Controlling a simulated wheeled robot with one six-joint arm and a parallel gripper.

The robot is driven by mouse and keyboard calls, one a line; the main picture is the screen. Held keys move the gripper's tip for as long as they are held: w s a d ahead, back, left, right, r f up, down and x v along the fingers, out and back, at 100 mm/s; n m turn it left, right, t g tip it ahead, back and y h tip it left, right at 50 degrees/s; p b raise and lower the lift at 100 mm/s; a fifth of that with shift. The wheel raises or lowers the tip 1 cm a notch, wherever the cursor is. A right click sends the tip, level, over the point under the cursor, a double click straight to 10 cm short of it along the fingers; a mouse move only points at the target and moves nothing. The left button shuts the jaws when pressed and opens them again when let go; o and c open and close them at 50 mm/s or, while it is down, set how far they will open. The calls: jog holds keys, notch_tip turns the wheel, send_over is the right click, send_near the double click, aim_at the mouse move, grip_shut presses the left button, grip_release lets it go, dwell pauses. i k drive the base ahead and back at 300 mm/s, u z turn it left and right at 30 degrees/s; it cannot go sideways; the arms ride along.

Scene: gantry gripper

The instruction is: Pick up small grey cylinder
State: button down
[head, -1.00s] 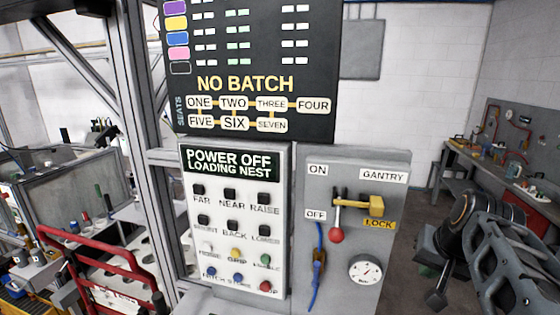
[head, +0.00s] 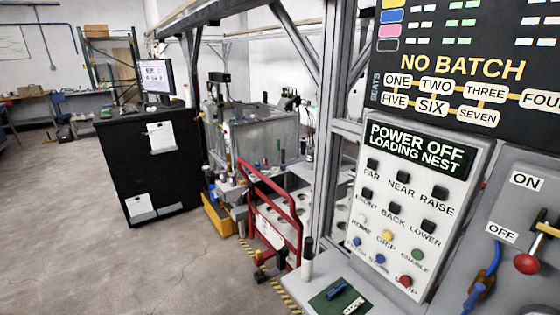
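I cannot single out a small grey cylinder for certain. A slim upright cylinder with a pale lower part and a black top (head: 308,262) stands at the left edge of the pale shelf (head: 283,289) below the control panel. Several small upright pieces, some dark and one green-topped (head: 282,158), stand in and around the grey-walled gantry cell (head: 255,135), too small to tell apart. My gripper is not in view.
The button panel (head: 378,235) and grey switch box (head: 497,265) stand close at right. A green mat (head: 325,306) with a blue item lies on the shelf. A red-framed cart (head: 297,222) and black cabinet (head: 155,190) stand beyond. Floor at left (head: 70,220) is clear.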

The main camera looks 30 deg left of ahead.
aim_at(310, 153)
jog(key=u, duration=1.75)
jog(key=i, duration=1.45)
jog(key=u, duration=0.35)
jog(key=i, duration=1.1)
jog(key=z, duration=1.15)
jog(key=i, duration=0.8)
jog(key=z, duration=0.65)
